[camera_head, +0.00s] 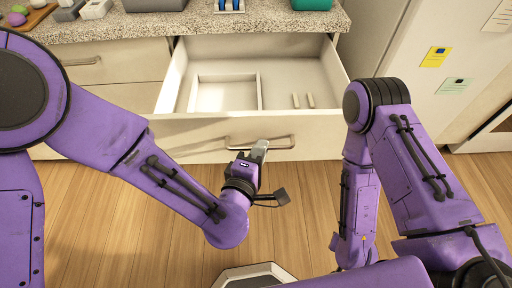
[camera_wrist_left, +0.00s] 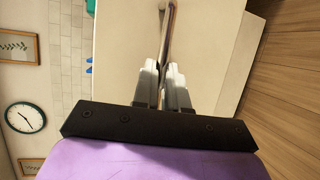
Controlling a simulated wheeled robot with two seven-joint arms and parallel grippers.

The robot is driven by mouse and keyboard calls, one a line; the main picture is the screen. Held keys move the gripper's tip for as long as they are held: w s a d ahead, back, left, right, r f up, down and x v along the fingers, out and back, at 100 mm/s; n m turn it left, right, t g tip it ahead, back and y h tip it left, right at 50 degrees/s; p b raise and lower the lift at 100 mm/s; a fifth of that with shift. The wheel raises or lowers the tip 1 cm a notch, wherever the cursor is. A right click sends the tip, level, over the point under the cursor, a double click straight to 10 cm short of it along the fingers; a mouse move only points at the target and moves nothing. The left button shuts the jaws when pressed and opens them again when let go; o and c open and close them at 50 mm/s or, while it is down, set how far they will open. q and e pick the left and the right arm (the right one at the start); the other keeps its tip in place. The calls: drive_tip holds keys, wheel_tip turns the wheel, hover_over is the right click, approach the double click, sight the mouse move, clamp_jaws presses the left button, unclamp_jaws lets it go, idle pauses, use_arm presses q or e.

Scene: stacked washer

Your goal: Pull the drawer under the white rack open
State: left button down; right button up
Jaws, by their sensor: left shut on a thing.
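The drawer (camera_head: 185,133) under the counter stands pulled out in the head view, its inside showing. Inside lie a square white divider (camera_head: 226,78) and two small tan sticks. My left gripper (camera_head: 261,148) is at the drawer's front, shut on the metal bar handle (camera_head: 283,141). In the left wrist view its fingers (camera_wrist_left: 164,72) close around the handle (camera_wrist_left: 167,28). My right arm shows at the right of the head view, but its gripper is out of sight. Only the base of a blue and white rack (camera_head: 229,5) shows on the counter above the drawer.
A speckled counter (camera_head: 130,29) runs along the back, with a green container (camera_head: 312,4) and a board with colored items at left. A closed drawer (camera_head: 95,67) is to the left. A white fridge (camera_head: 400,55) stands at right. Wooden floor (camera_head: 110,215) lies in front.

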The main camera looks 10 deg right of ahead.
use_arm(q)
drive_tip(key=c, duration=1.2)
unclamp_jaws()
drive_tip(key=shift+o, duration=0.2)
drive_tip(key=p+v, duration=0.3)
drive_tip(key=v, duration=0.4)
drive_tip(key=shift+s, duration=0.25)
drive_tip(key=shift+a, duration=0.15)
